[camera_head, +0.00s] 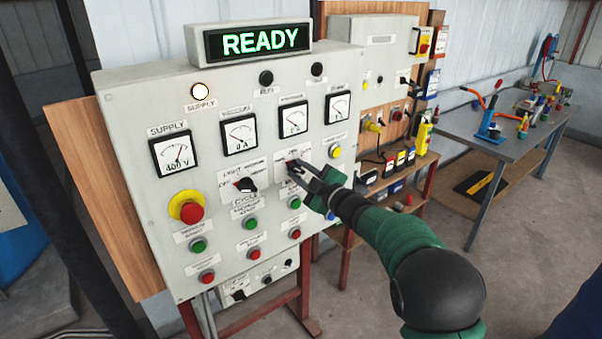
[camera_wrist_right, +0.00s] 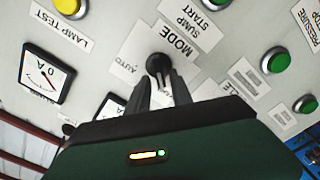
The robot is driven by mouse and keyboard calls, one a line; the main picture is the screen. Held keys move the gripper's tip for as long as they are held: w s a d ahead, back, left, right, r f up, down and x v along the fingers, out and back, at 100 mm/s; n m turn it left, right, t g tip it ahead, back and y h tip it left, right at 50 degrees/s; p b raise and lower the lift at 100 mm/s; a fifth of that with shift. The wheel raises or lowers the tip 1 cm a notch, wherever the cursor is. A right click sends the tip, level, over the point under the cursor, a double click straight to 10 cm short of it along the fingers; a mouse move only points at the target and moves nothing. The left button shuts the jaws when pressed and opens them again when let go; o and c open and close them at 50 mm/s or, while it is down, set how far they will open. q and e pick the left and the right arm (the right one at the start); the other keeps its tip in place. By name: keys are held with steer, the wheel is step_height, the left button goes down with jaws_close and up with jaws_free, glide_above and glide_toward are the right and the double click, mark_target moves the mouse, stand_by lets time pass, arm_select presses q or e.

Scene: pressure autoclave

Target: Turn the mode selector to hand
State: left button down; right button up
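The mode selector (camera_wrist_right: 158,65) is a small black rotary knob on a white plate marked MODE, with AUTO readable beside it in the right wrist view. Its other position label is hidden or unreadable, and I cannot tell its exact setting. In the head view the selector (camera_head: 292,165) sits right of the light switch, partly covered by my gripper. My right gripper (camera_head: 301,178) is at the panel with its fingers apart. In the right wrist view the gripper's fingertips (camera_wrist_right: 160,78) lie either side of the knob's lower part; contact cannot be told. My left gripper is not in view.
The grey control panel (camera_head: 130,115) has a lit READY display (camera_head: 258,40). A workbench (camera_head: 470,125) with tools stands right, beyond open floor.

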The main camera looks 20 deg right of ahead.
steer(key=shift+o, duration=0.3)
steer(key=shift+f, duration=0.1)
steer(key=shift+s+d+f, duration=0.1)
steer(key=shift+s, duration=0.25)
steer(key=b+v, duration=0.3)
steer(key=v, duration=1.3)
steer(key=shift+b, duration=0.35)
